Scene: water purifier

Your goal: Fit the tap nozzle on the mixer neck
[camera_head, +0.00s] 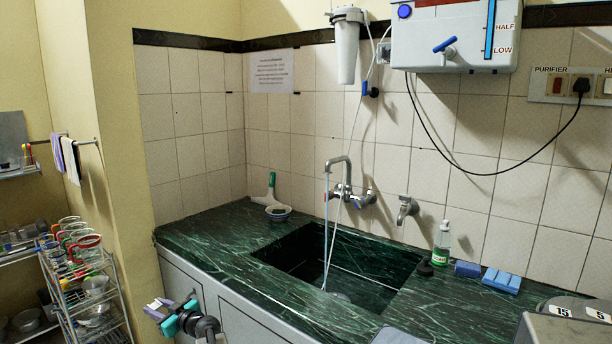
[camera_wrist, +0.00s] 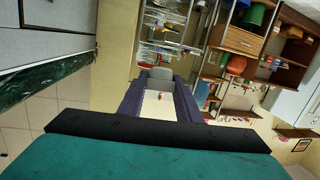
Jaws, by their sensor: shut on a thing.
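The chrome mixer (camera_head: 347,190) is fixed to the tiled wall above the sink. Its neck (camera_head: 345,168) rises and bends left, with its open end pointing down over the basin. A thin bluish-white stream (camera_head: 326,230) drops from it to the drain. My gripper (camera_head: 166,303) is at the lower left, in front of the counter and well away from the mixer. In the wrist view its purple fingers (camera_wrist: 158,80) are closed on a small grey piece (camera_wrist: 158,74), seemingly the tap nozzle. Its shape is mostly hidden by the fingers.
The green marble counter (camera_head: 215,237) surrounds the sunken sink (camera_head: 285,262). A bottle (camera_head: 441,245) and blue sponges (camera_head: 500,281) are at the right. A dish rack (camera_head: 85,290) stands left of my gripper.

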